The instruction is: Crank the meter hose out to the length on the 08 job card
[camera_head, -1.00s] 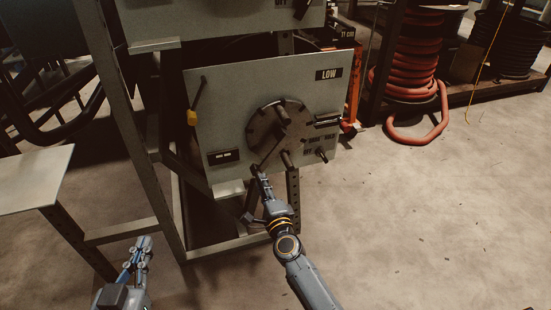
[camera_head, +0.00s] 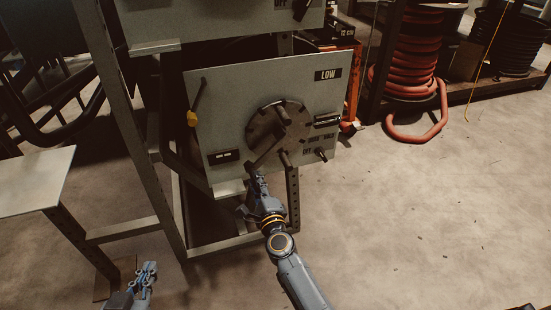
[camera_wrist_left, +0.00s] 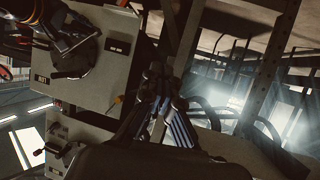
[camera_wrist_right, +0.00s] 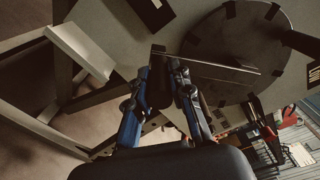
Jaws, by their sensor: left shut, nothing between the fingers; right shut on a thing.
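A grey panel (camera_head: 230,95) marked LOW carries a dark round disc (camera_head: 262,130) with a crank arm (camera_head: 268,154) running from its hub down and left. My right gripper (camera_head: 256,180) is at the lower end of this arm, shut on the dark crank handle (camera_wrist_right: 160,82), which shows between its fingertips in the right wrist view. A small dark display (camera_head: 223,156) sits at the panel's lower left; its reading is too small to tell. My left gripper (camera_head: 150,270) is shut and empty, low at the left, apart from the panel. I cannot make out an 08 job card.
A metal frame (camera_head: 140,140) supports the panel. A grey table (camera_head: 30,180) stands at left. A yellow-ended lever (camera_head: 192,118) and a small knob (camera_head: 321,154) stick out of the panel. Coiled red hose (camera_head: 408,60) stands at back right.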

